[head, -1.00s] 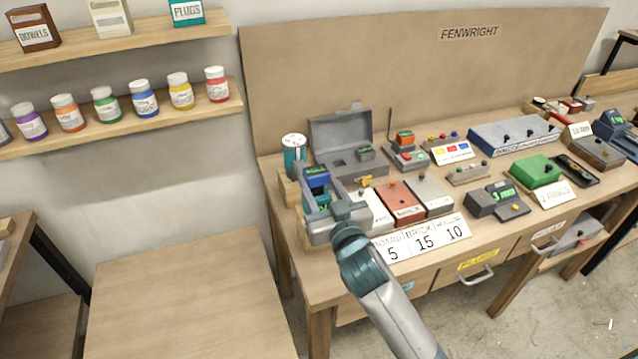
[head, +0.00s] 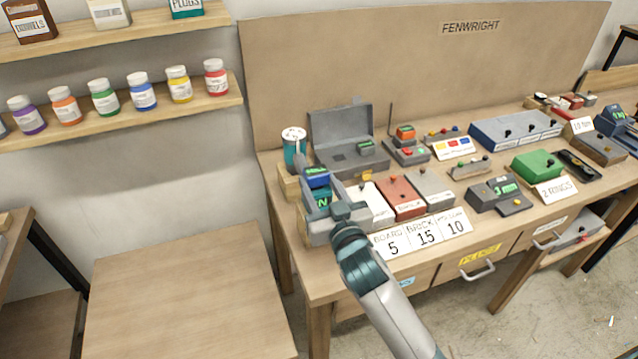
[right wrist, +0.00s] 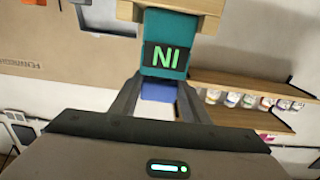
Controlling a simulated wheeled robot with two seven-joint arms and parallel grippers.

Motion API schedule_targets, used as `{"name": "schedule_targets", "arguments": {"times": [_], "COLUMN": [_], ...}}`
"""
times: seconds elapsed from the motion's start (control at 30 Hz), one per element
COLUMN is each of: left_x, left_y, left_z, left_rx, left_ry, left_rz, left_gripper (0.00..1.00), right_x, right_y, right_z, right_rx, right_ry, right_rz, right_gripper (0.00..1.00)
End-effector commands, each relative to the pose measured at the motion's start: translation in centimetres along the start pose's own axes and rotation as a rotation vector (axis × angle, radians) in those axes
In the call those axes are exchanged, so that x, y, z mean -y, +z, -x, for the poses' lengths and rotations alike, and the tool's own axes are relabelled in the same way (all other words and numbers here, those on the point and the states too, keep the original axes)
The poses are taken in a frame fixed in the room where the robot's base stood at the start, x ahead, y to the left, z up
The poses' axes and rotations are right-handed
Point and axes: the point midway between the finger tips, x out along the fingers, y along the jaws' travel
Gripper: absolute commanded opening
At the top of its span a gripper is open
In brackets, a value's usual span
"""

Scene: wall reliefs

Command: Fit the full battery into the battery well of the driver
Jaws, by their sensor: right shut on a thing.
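My right gripper (head: 329,200) is shut on a small blue block, which I take to be the full battery (head: 317,176); a green readout shows on it. Part of its blue side shows between the fingers in the right wrist view (right wrist: 158,92). Right by it is a teal body with a green readout on a dark panel (right wrist: 165,57), probably the driver, against a pale wooden block (right wrist: 180,12). Its readout also shows just below the battery in the head view (head: 322,201). The well is hidden, and I cannot tell how deep the battery sits. My left gripper is not in view.
White, red and grey boxes (head: 402,197) and number cards (head: 424,233) crowd the right side. The left table (head: 190,295) is clear.

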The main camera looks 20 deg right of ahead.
Motion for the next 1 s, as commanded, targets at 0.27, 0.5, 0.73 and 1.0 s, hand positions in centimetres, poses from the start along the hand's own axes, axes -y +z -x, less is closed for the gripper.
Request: {"name": "schedule_targets", "arguments": {"times": [0.27, 0.5, 0.73, 1.0], "left_x": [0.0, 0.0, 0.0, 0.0], "left_y": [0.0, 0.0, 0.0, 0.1], "left_z": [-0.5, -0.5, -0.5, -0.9], "left_rx": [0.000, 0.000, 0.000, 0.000], "left_ry": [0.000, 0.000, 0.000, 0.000], "left_rz": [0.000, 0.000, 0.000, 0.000], "left_gripper": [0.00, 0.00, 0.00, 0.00], "right_x": [0.0, 0.0, 0.0, 0.0], "right_y": [0.8, 0.8, 0.8, 1.0], "right_z": [0.0, 0.0, 0.0, 1.4], "right_rx": [0.003, 0.002, 0.003, 0.002], "right_ry": [0.000, 0.000, 0.000, 0.000], "right_rz": [0.000, 0.000, 0.000, -0.002], "right_gripper": [0.14, 0.64, 0.64, 0.64]}}
